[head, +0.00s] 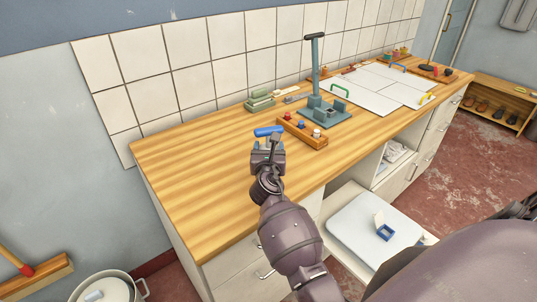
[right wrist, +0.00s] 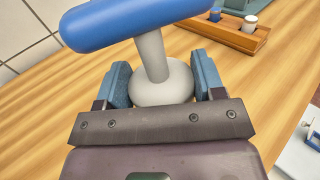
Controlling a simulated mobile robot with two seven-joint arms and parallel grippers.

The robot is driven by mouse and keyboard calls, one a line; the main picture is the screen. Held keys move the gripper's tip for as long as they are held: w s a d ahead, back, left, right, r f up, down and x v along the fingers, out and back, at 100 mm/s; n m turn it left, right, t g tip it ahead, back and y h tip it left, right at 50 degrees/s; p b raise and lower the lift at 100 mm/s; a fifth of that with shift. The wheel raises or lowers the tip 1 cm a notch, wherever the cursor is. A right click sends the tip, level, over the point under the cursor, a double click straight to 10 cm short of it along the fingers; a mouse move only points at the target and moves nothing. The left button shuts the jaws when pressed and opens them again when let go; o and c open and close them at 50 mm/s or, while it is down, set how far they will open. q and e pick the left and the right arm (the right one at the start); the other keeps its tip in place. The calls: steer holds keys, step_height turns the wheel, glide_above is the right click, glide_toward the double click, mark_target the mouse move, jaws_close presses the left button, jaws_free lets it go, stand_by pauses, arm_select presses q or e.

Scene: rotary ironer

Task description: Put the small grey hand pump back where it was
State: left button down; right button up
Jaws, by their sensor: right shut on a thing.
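The small grey hand pump shows in the right wrist view as a pale grey rounded body (right wrist: 163,84) with a thin stem and a blue crossbar handle (right wrist: 130,22). My right gripper (right wrist: 163,88) is shut on its body, with one blue-padded finger on each side. In the head view the gripper (head: 268,147) is over the near left part of the wooden worktop, and the pump's blue handle (head: 268,131) shows above it. The pump's lower end is hidden by the gripper. My left gripper is not in view.
A wooden rack (head: 302,133) with small bottles stands just beyond the gripper. Behind it are a teal lever press (head: 324,116), a green stack (head: 259,103) and white boards (head: 383,84). The worktop's left part (head: 190,180) is clear. A tiled wall runs along the back.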

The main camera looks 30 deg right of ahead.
steer(key=shift+f, duration=0.35)
steer(key=shift+f, duration=0.2)
steer(key=o, duration=1)
steer(key=shift+r, duration=0.1)
steer(key=shift+r, duration=0.1)
steer(key=v, duration=1.2)
